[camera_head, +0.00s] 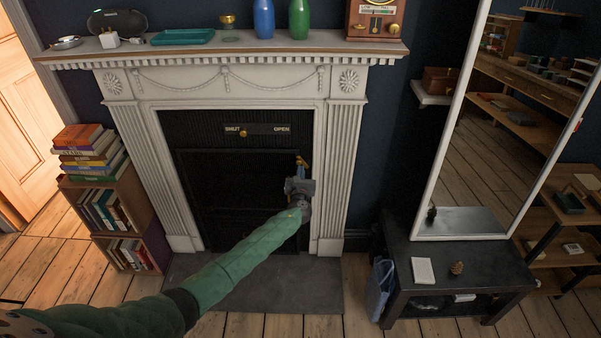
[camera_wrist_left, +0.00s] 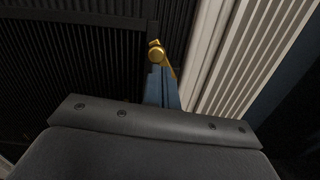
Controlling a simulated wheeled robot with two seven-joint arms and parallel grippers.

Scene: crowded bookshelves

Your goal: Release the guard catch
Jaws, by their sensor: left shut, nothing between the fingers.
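The guard catch (camera_head: 301,161) is a small brass piece at the right edge of the black fireplace guard (camera_head: 235,185). In the left wrist view the brass catch (camera_wrist_left: 156,53) shows a round knob and a strip slanting down to the right. My left gripper (camera_head: 300,180) is just below the catch in the head view, its fingers shut and empty. In the wrist view the blue-grey fingertips (camera_wrist_left: 162,85) are right by the catch and overlap its lower part. I cannot tell whether they touch it. My right gripper is not in view.
A slider plate marked SHUT and OPEN (camera_head: 258,130) sits above the guard, its brass knob near SHUT. The white fluted fireplace pillar (camera_head: 340,165) is close on the right. The mantel (camera_head: 230,47) holds vases and a wooden clock-like box. A low bench (camera_head: 460,262) stands at right.

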